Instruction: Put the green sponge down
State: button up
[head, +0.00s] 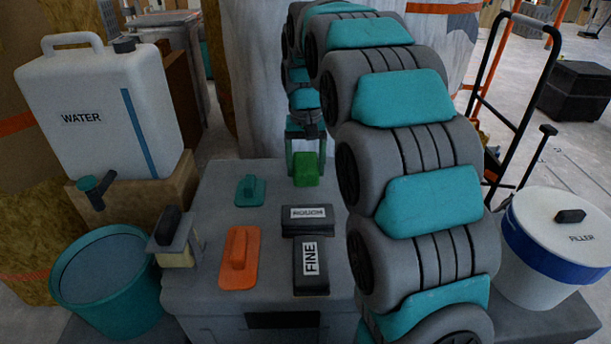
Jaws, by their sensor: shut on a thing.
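The green sponge (306,170) is a small bright green block near the back right of the grey box top (215,205). My gripper (305,157) reaches down from above and is shut on the sponge, with one finger on each side. The sponge's lower edge looks close to the box top. I cannot tell whether it touches the surface. My arm covers the right part of the box.
On the box lie a teal float (249,191), an orange float (239,258), and black blocks marked ROUGH (307,220) and FINE (311,266). A teal bucket (108,283), a water canister (100,110) and a filler bucket (560,245) flank it.

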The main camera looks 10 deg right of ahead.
aim_at(306, 164)
jog(key=shift+f, duration=1.65)
jog(key=shift+f, duration=0.1)
jog(key=o, duration=1.1)
notch_tip(306, 164, up, 12)
jog(key=shift+r, duration=0.1)
